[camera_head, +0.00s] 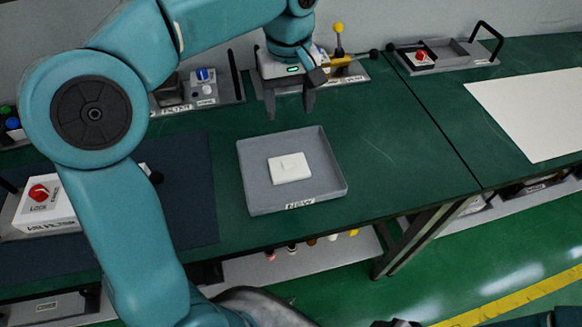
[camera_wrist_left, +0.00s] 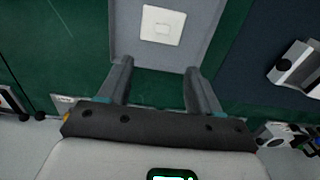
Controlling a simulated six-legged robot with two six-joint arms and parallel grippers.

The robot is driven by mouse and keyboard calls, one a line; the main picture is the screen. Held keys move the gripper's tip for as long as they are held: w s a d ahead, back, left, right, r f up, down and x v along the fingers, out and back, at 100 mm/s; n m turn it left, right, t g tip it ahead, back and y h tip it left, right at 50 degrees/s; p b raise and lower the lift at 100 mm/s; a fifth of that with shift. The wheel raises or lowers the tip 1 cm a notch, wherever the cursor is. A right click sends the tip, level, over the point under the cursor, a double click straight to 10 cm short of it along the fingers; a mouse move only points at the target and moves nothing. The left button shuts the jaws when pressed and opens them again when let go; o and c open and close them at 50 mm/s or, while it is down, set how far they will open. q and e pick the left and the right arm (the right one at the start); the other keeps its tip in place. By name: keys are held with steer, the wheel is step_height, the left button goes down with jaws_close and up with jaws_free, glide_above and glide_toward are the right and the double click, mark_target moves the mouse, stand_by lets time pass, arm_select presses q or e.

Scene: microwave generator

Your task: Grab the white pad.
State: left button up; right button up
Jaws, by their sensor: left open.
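The white pad (camera_head: 290,168) is a flat white square with a small raised part in its middle. It lies in a shallow grey tray (camera_head: 330,187) labelled "NEW" on the green table. It also shows in the left wrist view (camera_wrist_left: 162,25), beyond my fingertips. My left gripper (camera_head: 290,112) is open and empty, above the table behind the tray, pointing down. In the left wrist view my left gripper's two fingers (camera_wrist_left: 158,75) are spread apart, with the pad ahead between their lines. My right gripper is not seen.
A dark blue mat (camera_head: 195,200) and a white box with a red knob (camera_head: 45,205) lie left of the tray. Boxes with a yellow-knobbed lever (camera_head: 338,40) stand behind my gripper. A grey tray with a black handle (camera_head: 455,52) and a white sheet (camera_head: 530,110) are at right.

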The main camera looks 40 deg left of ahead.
arm_select(q)
glide_above(288, 162)
step_height(288, 162, down, 10)
steer(key=shift+w+f+b, duration=0.1)
steer(key=shift+b, duration=0.25)
steer(key=shift+a+f, duration=0.15)
steer(key=shift+f, duration=0.35)
steer(key=f, duration=0.4)
steer(key=shift+d, duration=0.2)
steer(key=shift+f, duration=0.35)
steer(key=c, duration=1.1)
